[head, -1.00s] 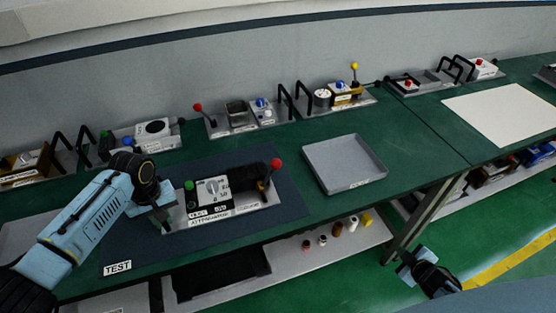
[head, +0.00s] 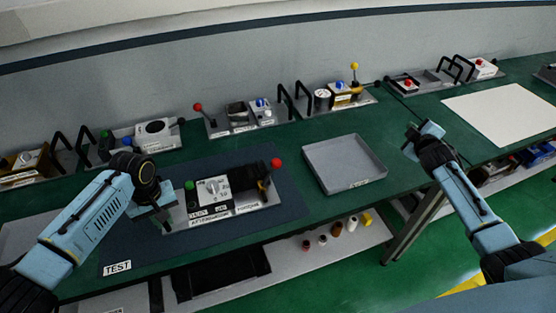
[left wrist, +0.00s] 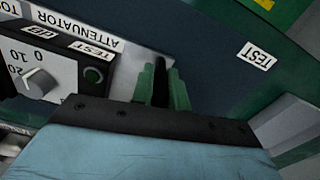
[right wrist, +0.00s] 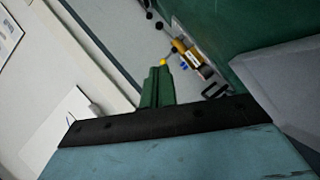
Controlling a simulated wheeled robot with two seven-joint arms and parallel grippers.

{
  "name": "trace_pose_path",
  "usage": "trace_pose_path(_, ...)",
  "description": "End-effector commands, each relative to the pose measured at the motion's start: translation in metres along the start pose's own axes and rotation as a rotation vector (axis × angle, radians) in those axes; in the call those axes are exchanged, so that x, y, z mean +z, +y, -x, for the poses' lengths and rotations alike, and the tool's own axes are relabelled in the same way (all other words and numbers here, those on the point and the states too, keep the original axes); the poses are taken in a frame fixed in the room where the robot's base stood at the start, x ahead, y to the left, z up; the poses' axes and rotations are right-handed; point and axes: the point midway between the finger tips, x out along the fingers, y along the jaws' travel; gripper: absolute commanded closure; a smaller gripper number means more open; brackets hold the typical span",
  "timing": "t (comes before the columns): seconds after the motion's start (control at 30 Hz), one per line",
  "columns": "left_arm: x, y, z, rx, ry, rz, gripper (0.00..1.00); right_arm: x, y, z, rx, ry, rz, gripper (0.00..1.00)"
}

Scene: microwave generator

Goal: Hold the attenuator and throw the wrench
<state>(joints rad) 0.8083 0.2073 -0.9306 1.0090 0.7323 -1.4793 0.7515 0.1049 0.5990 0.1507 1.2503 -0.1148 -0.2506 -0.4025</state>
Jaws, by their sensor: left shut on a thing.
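The attenuator (head: 222,200) is a grey unit on a dark blue mat (head: 287,197), with a dial, a green button and an ATTENUATOR label, also seen in the left wrist view (left wrist: 118,30). A lever with a red ball (head: 276,162) stands upright at its right end; I cannot tell whether this is the wrench. My left gripper (head: 164,222) is at the attenuator's left end, its green fingers (left wrist: 162,85) shut on a black handle there. My right gripper (head: 412,137) is above the bench's right part, away from the attenuator; its green fingers (right wrist: 156,85) are together and empty.
A grey tray (head: 345,163) lies between the attenuator and my right gripper. Several other units with handles and levers, including a yellow-balled lever (head: 355,68), stand along the back. A white board (head: 505,113) lies at the right. Green bench is clear around the tray.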

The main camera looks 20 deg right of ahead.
Motion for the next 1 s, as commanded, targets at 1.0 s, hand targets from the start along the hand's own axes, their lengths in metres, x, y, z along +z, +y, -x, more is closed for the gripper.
trace_pose_path(1.0,0.003,-0.002,-0.005,-0.004,-0.007,0.003,1.0,-0.296,-0.109,0.154,-1.249,0.312,0.434,1.0)
